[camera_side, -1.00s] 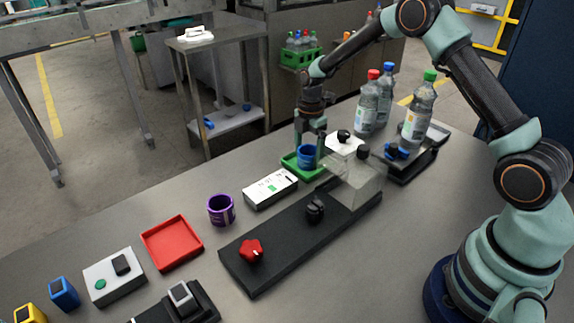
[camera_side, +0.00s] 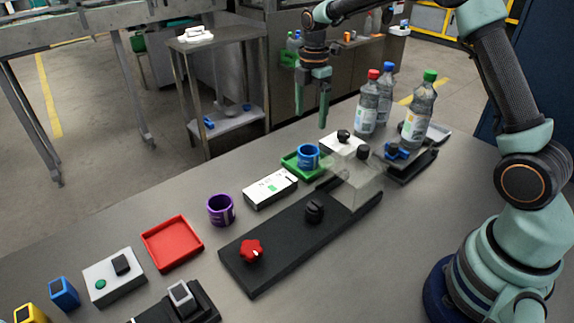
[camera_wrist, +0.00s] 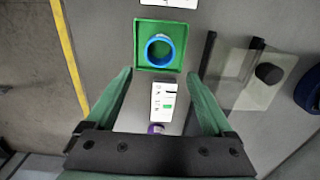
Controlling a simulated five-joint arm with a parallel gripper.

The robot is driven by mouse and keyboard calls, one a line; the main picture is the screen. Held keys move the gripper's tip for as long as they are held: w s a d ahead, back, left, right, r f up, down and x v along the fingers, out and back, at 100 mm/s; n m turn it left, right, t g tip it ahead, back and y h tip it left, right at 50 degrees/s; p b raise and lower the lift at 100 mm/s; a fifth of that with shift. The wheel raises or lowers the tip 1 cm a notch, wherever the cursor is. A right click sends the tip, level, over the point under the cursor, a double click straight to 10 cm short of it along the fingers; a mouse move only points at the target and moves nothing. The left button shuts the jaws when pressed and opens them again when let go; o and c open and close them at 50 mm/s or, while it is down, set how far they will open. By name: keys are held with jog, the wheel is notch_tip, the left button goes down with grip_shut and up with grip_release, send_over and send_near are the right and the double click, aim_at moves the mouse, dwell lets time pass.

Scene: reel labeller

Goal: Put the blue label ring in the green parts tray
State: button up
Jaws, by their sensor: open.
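The blue label ring (camera_side: 308,156) sits in the green parts tray (camera_side: 288,164), towards its right side in the side view. In the wrist view the ring (camera_wrist: 160,49) lies inside the rim of the green tray (camera_wrist: 140,22), open end up. My gripper (camera_side: 324,115) is raised above the table, apart from the ring and tray. In the wrist view its fingers (camera_wrist: 163,75) are spread wide with nothing held between them.
A white label box (camera_side: 270,189) stands in front of the tray, with a purple ring (camera_side: 221,210) and red tray (camera_side: 172,243) further left. A clear guard (camera_side: 357,182) and bottles (camera_side: 416,110) stand to the right.

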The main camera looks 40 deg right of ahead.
jog(key=s+a+r+m+t, duration=0.3)
jog(key=s+r+m, duration=0.5)
jog(key=s+r, duration=0.15)
jog(key=s+a+r+m+t, duration=0.1)
jog(key=s+a+m+t, duration=0.1)
jog(key=s+m, duration=0.7)
jog(key=shift+s+a+m+t, duration=0.3)
jog(key=shift+s+m, duration=0.1)
jog(key=shift+s, duration=0.8)
